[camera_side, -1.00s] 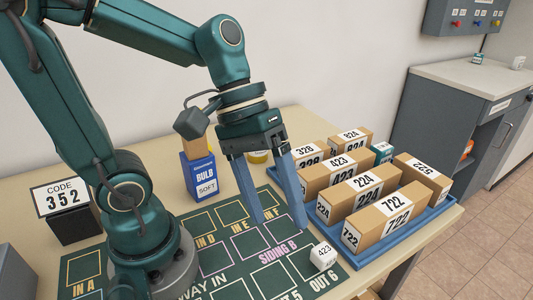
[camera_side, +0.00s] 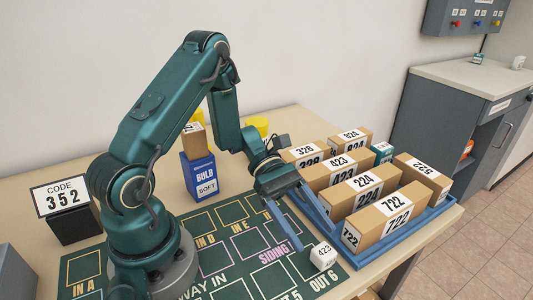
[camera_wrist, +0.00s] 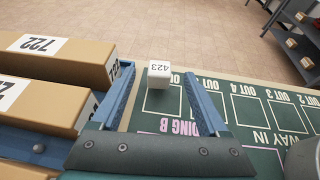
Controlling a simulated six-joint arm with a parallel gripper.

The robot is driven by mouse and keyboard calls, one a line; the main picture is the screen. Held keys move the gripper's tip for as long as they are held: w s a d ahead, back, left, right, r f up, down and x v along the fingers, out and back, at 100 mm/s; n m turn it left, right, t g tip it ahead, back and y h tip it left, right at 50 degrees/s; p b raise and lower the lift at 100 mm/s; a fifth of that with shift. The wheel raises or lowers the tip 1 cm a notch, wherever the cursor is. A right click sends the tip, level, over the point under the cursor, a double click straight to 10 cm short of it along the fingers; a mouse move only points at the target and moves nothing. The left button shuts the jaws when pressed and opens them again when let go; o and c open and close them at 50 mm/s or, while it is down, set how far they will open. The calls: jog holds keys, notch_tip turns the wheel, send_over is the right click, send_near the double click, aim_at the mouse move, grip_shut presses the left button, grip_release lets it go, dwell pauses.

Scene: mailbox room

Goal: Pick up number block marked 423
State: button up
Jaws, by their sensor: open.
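The number block marked 423 (camera_side: 323,256) is a small white cube on the green mat (camera_side: 222,256), at its right edge near the OUT 6 label. In the wrist view the block (camera_wrist: 159,72) lies ahead of my gripper, between the lines of the two fingers and nearer the left one. My gripper (camera_side: 309,230) is open and empty, with its blue fingers pointing toward the block from behind it. In the wrist view the fingers of my gripper (camera_wrist: 162,92) stand wide apart. Whether a fingertip touches the block cannot be told.
A blue tray (camera_side: 409,234) with several brown numbered boxes stands right of the block, close to my gripper. One larger box (camera_side: 335,170) also reads 423. A blue BULB box (camera_side: 200,178) and a CODE 352 sign (camera_side: 60,197) stand at left. The table's front edge is near the block.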

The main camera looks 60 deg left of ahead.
aim_at(323, 249)
jog(key=shift+x, duration=2.45)
grip_shut()
